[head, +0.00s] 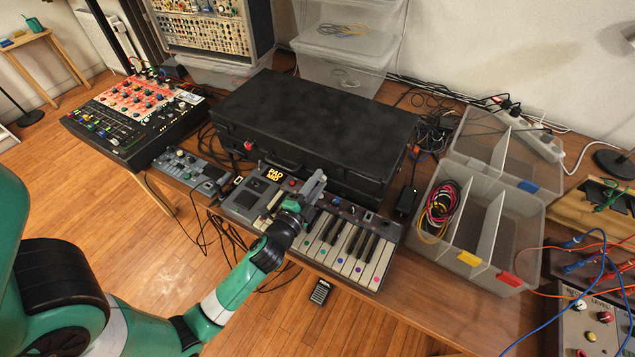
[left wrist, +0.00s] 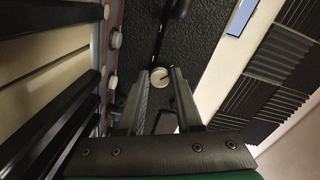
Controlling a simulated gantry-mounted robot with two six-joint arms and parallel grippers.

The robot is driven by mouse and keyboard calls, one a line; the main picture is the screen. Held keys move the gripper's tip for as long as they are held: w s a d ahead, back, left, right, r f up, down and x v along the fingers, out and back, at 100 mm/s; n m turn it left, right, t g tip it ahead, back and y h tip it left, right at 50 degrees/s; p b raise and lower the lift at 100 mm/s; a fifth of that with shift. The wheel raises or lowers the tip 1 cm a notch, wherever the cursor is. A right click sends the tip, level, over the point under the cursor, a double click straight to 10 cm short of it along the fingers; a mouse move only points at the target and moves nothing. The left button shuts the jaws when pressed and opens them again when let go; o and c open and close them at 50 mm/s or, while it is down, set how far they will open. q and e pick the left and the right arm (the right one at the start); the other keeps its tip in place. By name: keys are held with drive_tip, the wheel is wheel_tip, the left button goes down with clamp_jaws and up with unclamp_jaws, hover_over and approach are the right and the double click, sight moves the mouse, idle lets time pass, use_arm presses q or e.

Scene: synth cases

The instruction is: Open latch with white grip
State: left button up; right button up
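A closed black case (head: 315,115) lies on the wooden table, behind the keyboard. A red grip (head: 248,145) shows at the left of its front face. My left gripper (head: 316,186) is in front of the case's front face, above the keyboard. In the left wrist view its two fingers (left wrist: 160,88) are apart, with nothing held between them. A round whitish grip (left wrist: 159,76) on a dark latch bar shows between the fingertips, against the black textured case; contact cannot be told. In the head view I cannot make out this grip; the gripper covers that area. My right gripper is not in view.
A keyboard (head: 345,243) and a grey pad unit (head: 262,200) lie close under the gripper. A mixer (head: 130,115) stands at the left. Clear divided bins (head: 480,225) with cables stand at the right. A black adapter (head: 407,201) lies beside the case.

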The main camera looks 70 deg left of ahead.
use_arm(q)
drive_tip(key=o, duration=0.3)
drive_tip(key=shift+o, duration=0.2)
drive_tip(key=b+v, duration=0.1)
drive_tip(key=v, duration=0.4)
drive_tip(key=b+v, duration=0.1)
drive_tip(key=v, duration=0.4)
drive_tip(key=shift+s+d+f, duration=0.15)
drive_tip(key=shift+s+d, duration=0.1)
drive_tip(key=shift+d, duration=0.05)
drive_tip(key=shift+s+d, duration=0.25)
drive_tip(key=shift+s, duration=0.1)
